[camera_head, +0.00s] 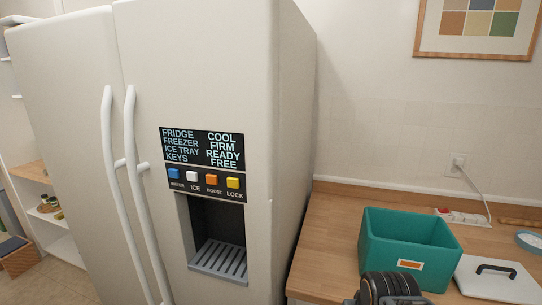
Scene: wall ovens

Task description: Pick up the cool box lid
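The cool box lid (499,280) is a flat white panel with a dark bar handle (495,268) on top. It lies on the wooden counter at the lower right, handle up, and the picture's bottom edge comes close to its front. The teal cool box (402,256) stands open just left of the lid, with an orange and white label on its front. A dark part of my arm shows at the bottom edge in front of the box. My gripper's fingers cannot be seen.
A large white fridge (222,73) with a dispenser panel fills the left and middle. The wooden counter (325,245) is clear left of the box. A power strip (462,217) with a cord lies behind, and a small round dish (530,240) sits at the right edge.

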